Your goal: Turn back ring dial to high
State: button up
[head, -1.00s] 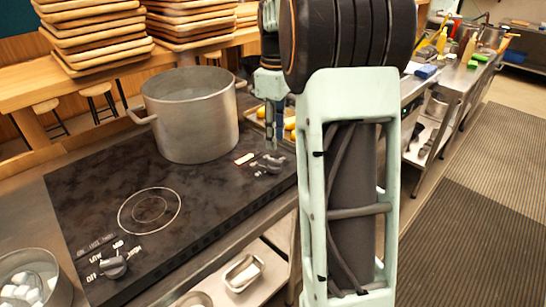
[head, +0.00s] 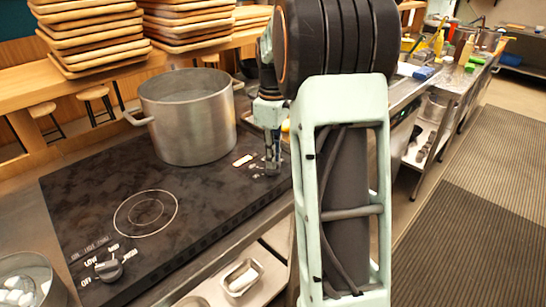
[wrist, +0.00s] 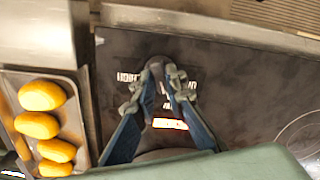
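The back ring dial (wrist: 155,65) is a dark grey knob on the black cooktop, with white setting words around it. In the head view my gripper (head: 272,168) is down at this dial and hides most of it. In the wrist view the two fingertips of my gripper (wrist: 155,80) stand on either side of the knob. The gap between them is narrow, and I cannot tell whether they press on it. The dial's exact setting is hidden. A lit white and orange marking (wrist: 170,123) lies near the dial.
A large metal pot (head: 188,118) stands on the back ring, left of my gripper. The front ring (head: 146,213) is bare, with its own dial (head: 108,270) near the front left. A tray (wrist: 72,80) with several yellow items lies beside the cooktop. My arm fills the middle of the head view.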

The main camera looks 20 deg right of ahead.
jog(key=shift+r+m+p, duration=0.1)
jog(key=shift+m+p, duration=0.2)
grip_shut()
jog(key=m+p, duration=0.1)
jog(key=m, duration=0.1)
jog(key=shift+m+p, duration=0.4)
jog(key=m+p, duration=0.2)
jog(key=m, duration=0.3)
jog(key=m+p, duration=0.2)
jog(key=m, duration=0.3)
jog(key=shift+m+p, duration=0.8)
jog(key=shift+m, duration=1.4)
jog(key=o, duration=0.7)
grip_release()
